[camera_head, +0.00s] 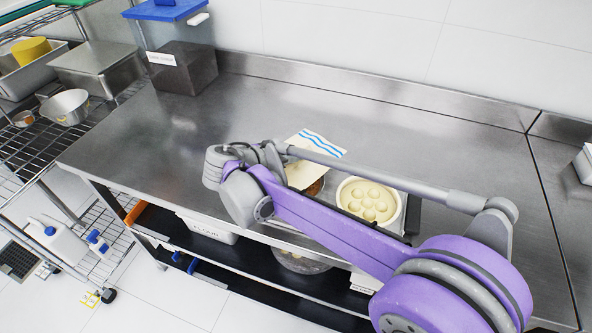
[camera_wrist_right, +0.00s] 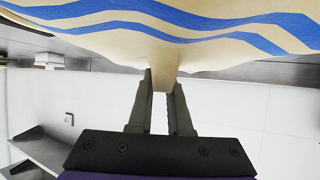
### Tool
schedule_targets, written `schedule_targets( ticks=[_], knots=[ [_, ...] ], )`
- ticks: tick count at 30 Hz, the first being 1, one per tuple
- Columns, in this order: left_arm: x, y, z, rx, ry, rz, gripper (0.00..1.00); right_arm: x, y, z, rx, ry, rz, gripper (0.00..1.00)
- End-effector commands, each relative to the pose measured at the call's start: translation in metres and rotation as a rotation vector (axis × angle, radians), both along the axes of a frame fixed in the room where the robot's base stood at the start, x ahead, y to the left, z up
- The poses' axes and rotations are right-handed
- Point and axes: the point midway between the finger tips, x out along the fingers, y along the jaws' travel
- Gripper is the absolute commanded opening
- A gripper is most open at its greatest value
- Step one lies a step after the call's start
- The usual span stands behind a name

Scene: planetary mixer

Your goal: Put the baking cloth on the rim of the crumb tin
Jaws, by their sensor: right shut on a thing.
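The baking cloth (camera_head: 316,143) is cream with wavy blue stripes. In the head view it shows behind my right arm, over a patch of brown contents (camera_head: 316,186) that may be the crumb tin; my arm hides most of it, and I cannot tell whether the cloth touches a rim. In the right wrist view the cloth (camera_wrist_right: 220,45) spreads across the top, and a fold of it runs down between the fingers. My right gripper (camera_wrist_right: 164,90) is shut on that fold. Its fingertips are hidden in the head view. My left gripper is not in view.
A round tin with pale dough balls (camera_head: 371,217) stands to the right of the cloth. The steel bench (camera_head: 400,130) is clear behind. A wire rack (camera_head: 25,150) stands at the left.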

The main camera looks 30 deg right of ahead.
Motion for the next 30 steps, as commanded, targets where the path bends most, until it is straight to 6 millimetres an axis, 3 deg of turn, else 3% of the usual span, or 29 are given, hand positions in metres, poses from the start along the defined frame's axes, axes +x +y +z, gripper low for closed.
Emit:
schedule_targets(
  ticks=[12, 24, 25, 29, 30],
  knots=[
    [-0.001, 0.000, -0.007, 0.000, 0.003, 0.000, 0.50, 0.000, 0.000, -0.051, -0.001, -0.001, 0.001, 0.00],
    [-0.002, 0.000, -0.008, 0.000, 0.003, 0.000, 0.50, 0.000, 0.000, -0.057, 0.000, 0.000, 0.000, 0.00],
    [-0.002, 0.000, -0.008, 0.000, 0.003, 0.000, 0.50, 0.000, 0.000, -0.057, 0.000, 0.000, 0.001, 0.22],
    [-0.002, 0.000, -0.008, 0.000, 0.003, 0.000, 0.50, 0.000, 0.000, -0.056, 0.000, 0.000, 0.001, 0.46],
    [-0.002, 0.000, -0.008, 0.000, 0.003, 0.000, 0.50, 0.000, 0.000, -0.056, 0.000, 0.000, 0.001, 0.47]
  ],
)
